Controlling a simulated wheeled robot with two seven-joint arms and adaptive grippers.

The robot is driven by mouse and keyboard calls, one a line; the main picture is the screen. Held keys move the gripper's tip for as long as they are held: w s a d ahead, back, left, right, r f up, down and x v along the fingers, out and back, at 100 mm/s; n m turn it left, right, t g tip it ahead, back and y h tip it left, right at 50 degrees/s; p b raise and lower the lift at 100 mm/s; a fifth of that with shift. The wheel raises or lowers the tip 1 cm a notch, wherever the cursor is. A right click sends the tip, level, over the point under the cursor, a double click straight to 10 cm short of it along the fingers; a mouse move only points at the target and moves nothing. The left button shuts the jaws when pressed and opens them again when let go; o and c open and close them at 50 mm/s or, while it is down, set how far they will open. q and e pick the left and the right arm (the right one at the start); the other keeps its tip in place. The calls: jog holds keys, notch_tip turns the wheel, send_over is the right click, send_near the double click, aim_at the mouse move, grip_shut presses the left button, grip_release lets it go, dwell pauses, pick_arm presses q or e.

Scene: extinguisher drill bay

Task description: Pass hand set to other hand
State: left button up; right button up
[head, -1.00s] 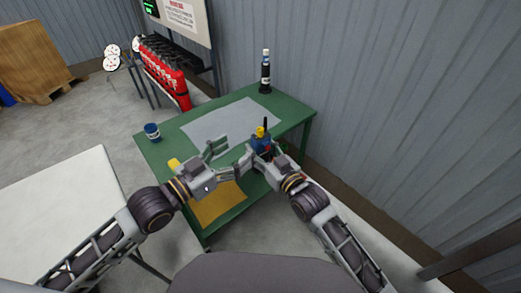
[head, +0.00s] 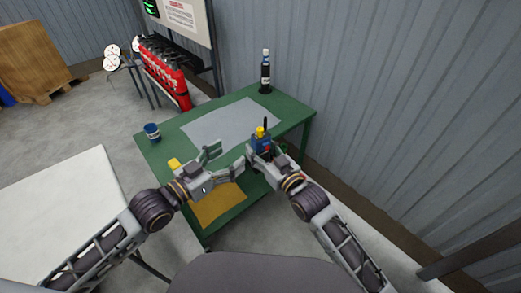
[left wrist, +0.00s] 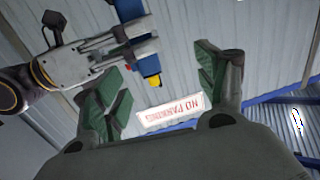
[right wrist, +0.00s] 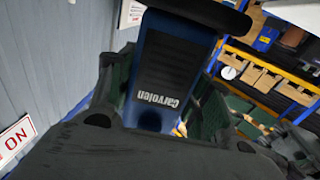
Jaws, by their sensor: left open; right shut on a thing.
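The hand set (head: 263,145) is a blue radio with a yellow top part and a dark antenna, held above the green table. My right gripper (head: 262,155) is shut on it. In the right wrist view the hand set (right wrist: 165,75) stands between the fingers, with "Carvolen" lettering showing. My left gripper (head: 232,158) is open and empty, just left of the hand set and apart from it. In the left wrist view the hand set (left wrist: 143,45) appears beyond the open fingers, yellow part toward them. My grippers hide part of its body.
A small yellow thing (head: 174,163) shows beside my left wrist. A corrugated wall (head: 400,90) stands close on the right.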

jog(key=shift+r, duration=0.1)
pick_arm(q)
jog(key=w+a+f+n+y, duration=0.1)
jog(key=w+a+f+y, duration=0.15)
jog(key=f, duration=0.45)
jog(key=w+a+f+n+g+y, duration=0.1)
jog(key=a+f, duration=0.3)
jog(key=f, duration=0.3)
jog(key=w+a+f+n+y, duration=0.1)
jog(key=w+a+f+y, duration=0.1)
jog(key=a+f, duration=0.35)
jog(key=s+a+f+n+g+y, duration=0.15)
jog(key=s+a+f, duration=0.25)
jog(key=f, duration=1)
jog(key=s+a+f+g+y, duration=0.2)
jog(key=s+a+f, duration=0.15)
jog(key=f, duration=1.05)
jog(key=s+a+f+g+y, duration=0.2)
jog(key=s+a+f+g, duration=0.15)
jog(key=s+f, duration=1.35)
jog(key=s+d+f+g, duration=0.1)
jog(key=s+f, duration=0.3)
jog(key=s, duration=0.5)
jog(key=s+d+f+g, duration=0.2)
jog(key=s+f, duration=0.3)
jog(key=s, duration=0.4)
jog(key=shift+d+f+g, duration=0.2)
jog(key=shift+f+g, duration=0.1)
jog(key=shift+g, duration=0.4)
